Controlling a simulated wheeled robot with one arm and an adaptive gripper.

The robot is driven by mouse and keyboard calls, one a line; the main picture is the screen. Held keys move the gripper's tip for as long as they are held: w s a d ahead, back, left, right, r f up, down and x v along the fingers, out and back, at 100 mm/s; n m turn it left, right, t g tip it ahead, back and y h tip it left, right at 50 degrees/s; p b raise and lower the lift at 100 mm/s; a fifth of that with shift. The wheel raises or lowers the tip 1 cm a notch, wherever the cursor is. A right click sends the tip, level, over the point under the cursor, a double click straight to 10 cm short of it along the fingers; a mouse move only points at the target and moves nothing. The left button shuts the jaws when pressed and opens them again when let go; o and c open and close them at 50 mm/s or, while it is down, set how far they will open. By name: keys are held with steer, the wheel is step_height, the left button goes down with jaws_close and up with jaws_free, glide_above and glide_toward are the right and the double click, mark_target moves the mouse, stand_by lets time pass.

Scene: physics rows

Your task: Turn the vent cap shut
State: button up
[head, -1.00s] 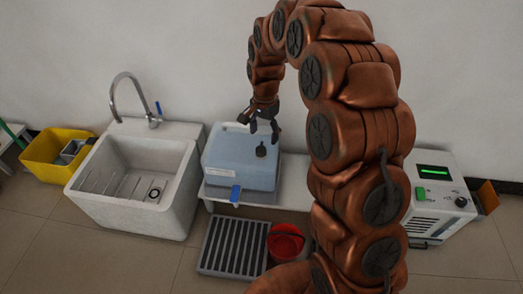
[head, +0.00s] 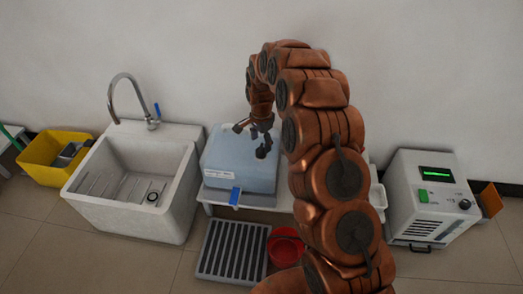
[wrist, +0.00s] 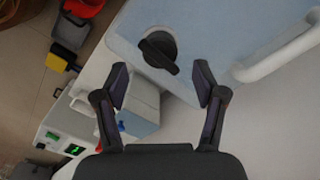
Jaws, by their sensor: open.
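The vent cap (head: 262,152) is a small black knob on top of the pale blue container (head: 225,172). In the wrist view the vent cap (wrist: 158,50) is a round black disc with a raised grip bar slanting down to the right. My gripper (wrist: 161,84) is open and empty. Its two dark fingertips are spread, and the cap shows between and beyond them, with no contact visible. In the head view my gripper (head: 256,132) hangs just over the container top, close to the cap. My arm hides part of the shelf on the right.
A white handle (wrist: 280,55) stands on the container right of the cap. A blue tap (head: 235,195) is on its front. A sink (head: 135,185) is left, a red bucket (head: 285,248) and grate (head: 231,252) below, a white device (head: 428,205) right.

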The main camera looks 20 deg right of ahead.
mark_target(261, 148)
step_height(261, 148, down, 4)
steer(key=shift+f, duration=0.25)
steer(key=c, duration=1.1)
